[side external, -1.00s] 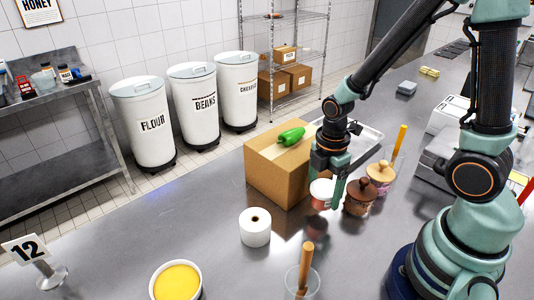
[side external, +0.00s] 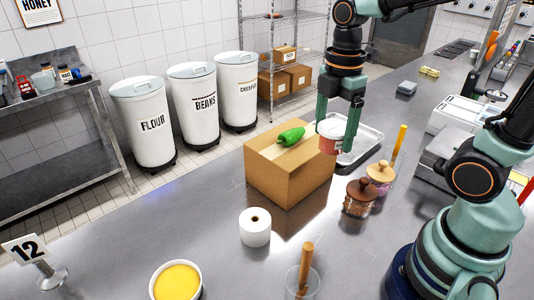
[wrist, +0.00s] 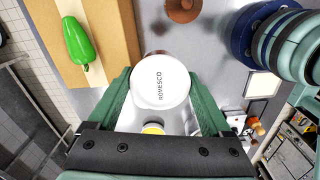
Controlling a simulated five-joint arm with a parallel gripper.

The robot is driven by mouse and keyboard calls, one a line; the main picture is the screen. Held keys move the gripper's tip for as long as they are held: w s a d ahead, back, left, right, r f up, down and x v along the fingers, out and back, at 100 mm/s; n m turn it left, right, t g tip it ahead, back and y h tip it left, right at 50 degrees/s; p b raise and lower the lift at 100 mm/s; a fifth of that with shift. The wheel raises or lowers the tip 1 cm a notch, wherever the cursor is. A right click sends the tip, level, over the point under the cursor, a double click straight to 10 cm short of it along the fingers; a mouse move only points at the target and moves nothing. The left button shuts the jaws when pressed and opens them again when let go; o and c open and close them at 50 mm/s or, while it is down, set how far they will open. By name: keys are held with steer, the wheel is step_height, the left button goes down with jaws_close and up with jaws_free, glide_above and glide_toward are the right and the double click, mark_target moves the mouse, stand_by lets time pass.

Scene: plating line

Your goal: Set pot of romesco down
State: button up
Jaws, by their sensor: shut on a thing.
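The pot of romesco (side external: 331,141) is a small red pot with a white lid. In the wrist view its lid (wrist: 160,82) reads ROMESCO and faces the camera. My gripper (side external: 338,128) is shut on the pot, one green finger on each side. It holds the pot in the air near the right side of the cardboard box (side external: 285,172), clear of the counter. The pot's underside is hidden in the wrist view.
A green pepper (side external: 291,136) lies on the box. A metal tray (side external: 370,143) is behind the pot. Two lidded jars, one brown (side external: 360,198) and one pale-lidded (side external: 380,178), stand nearby. A white roll (side external: 255,228) stands in front. Counter at lower left is mostly bare.

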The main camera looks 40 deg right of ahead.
steer(key=m, duration=0.1)
steer(key=w+m, duration=0.1)
steer(key=m, duration=0.1)
steer(key=shift+f+m, duration=0.15)
steer(key=shift+m, duration=0.15)
steer(key=m, duration=0.1)
steer(key=w+m, duration=0.1)
steer(key=m, duration=0.1)
steer(key=f+m, duration=0.1)
steer(key=m, duration=0.1)
steer(key=shift+w+a, duration=0.1)
steer(key=shift+w, duration=0.2)
steer(key=m, duration=0.2)
steer(key=w+f+m, duration=0.1)
steer(key=m, duration=0.2)
steer(key=w+m, duration=0.1)
steer(key=m, duration=0.1)
steer(key=shift+a+f, duration=0.1)
steer(key=shift+f, duration=0.2)
steer(key=s+r, duration=0.1)
steer(key=s+r+m, duration=0.2)
steer(key=s, duration=0.1)
steer(key=shift+d+r, duration=0.1)
steer(key=shift+d, duration=0.15)
steer(key=shift+s, duration=0.25)
step_height(320, 180, down, 20)
steer(key=shift+r, duration=0.15)
